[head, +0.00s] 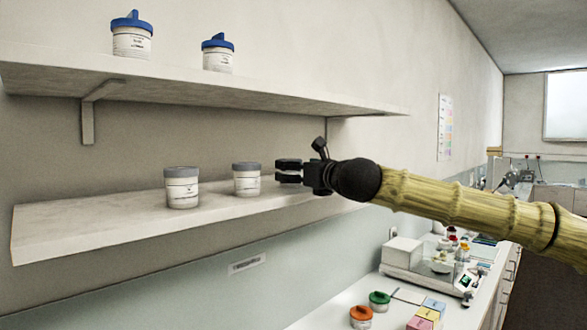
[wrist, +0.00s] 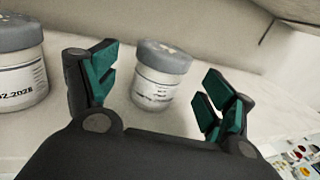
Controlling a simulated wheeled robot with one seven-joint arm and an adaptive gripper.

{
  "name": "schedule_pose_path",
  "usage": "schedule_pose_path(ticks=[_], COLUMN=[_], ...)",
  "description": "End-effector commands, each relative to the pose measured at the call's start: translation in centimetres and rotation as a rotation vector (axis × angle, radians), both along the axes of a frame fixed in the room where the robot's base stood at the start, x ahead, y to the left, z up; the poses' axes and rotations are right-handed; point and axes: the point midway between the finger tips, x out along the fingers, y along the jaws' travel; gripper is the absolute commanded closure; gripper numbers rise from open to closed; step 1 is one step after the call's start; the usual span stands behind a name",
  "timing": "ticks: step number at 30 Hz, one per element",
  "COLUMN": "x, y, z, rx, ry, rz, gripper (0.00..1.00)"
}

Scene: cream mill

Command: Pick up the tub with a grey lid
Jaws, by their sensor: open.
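Two white tubs with grey lids stand upright on the lower shelf (head: 90,226). The right tub (head: 246,181) is close to my gripper (head: 290,172), just left of its fingertips in the head view. In the wrist view this tub (wrist: 158,78) shows between the two open fingers, a little beyond them and apart from them. My gripper (wrist: 158,90) is open and empty. The left tub (head: 181,188) stands further from the gripper; it also shows in the wrist view (wrist: 18,70), cut off by the left edge, outside the left finger.
The upper shelf (head: 190,84) hangs above and holds two tubs with blue lids (head: 132,36) (head: 218,55). Below right, a counter holds a balance (head: 430,262) and tubs with orange (head: 361,316) and green lids (head: 379,301). The lower shelf is bare left of the tubs.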

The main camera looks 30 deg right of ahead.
Motion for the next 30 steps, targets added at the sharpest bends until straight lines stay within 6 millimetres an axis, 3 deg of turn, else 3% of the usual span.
schedule_pose_path(ticks=[9, 19, 27, 30], x=[2.7, 2.9, 2.9, 2.9], y=[0.1, 0.1, 0.0, 0.0], z=[0.1, 0.0, 0.0, 0.0], rx=[0.001, 0.001, 0.001, 0.001], ry=[0.0, -0.001, 0.0, -0.001], rz=[0.0, 0.001, 0.0, 0.0], gripper=[0.17, 0.19, 0.68, 0.81])
